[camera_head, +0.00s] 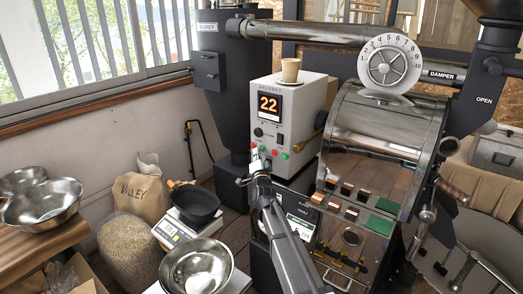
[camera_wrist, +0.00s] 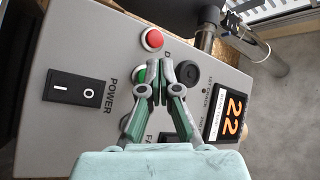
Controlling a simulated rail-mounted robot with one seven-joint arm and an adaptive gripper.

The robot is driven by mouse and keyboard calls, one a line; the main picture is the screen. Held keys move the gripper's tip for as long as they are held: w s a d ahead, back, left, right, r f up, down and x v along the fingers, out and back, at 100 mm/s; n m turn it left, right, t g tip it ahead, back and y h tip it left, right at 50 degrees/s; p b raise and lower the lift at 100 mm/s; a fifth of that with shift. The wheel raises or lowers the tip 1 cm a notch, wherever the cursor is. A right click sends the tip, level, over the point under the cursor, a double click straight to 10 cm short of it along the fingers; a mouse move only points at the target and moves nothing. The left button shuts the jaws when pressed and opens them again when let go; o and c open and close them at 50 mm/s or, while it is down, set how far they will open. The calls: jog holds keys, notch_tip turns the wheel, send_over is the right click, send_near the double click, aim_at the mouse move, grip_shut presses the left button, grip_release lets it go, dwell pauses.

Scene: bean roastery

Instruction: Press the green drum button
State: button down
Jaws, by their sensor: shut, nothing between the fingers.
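The grey control box (camera_head: 302,98) stands left of the drum machine, with an orange "22" display. In the wrist view its face is turned sideways. The green button (camera_wrist: 140,75) shows there beside my gripper's left finger, partly covered by it. A red button (camera_wrist: 153,39) sits just above it, and part of a label starting with "D" shows near them. My gripper (camera_wrist: 167,72) is shut and empty, its fingertips over the panel near the green button. Whether they touch the panel cannot be told. In the head view my gripper (camera_head: 256,157) is at the box's lower left.
A black knob (camera_wrist: 188,74) lies just right of my fingertips, and a black power switch (camera_wrist: 73,89) at the left. A paper cup (camera_head: 290,70) stands on the box. A scale with a black pan (camera_head: 195,207) and steel bowls (camera_head: 42,205) are at the lower left.

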jog(key=shift+w+d+f+b, duration=0.15)
jog(key=shift+w+b, duration=0.1)
jog(key=shift+b, duration=0.4)
jog(key=shift+w+d+b, duration=0.3)
jog(key=shift+w+b, duration=0.15)
jog(key=shift+b, duration=0.3)
dwell(1.0)
jog(key=shift+s, duration=0.15)
jog(key=shift+s+a+p, duration=0.3)
jog(key=shift+s+a, duration=0.15)
jog(key=shift+s, duration=0.1)
dwell(0.4)
jog(key=s+a, duration=0.1)
jog(key=s+p, duration=0.1)
jog(key=s+a+p, duration=0.1)
jog(key=s, duration=0.1)
jog(key=shift+s+a, duration=0.1)
jog(key=shift+a, duration=0.25)
dwell(0.6)
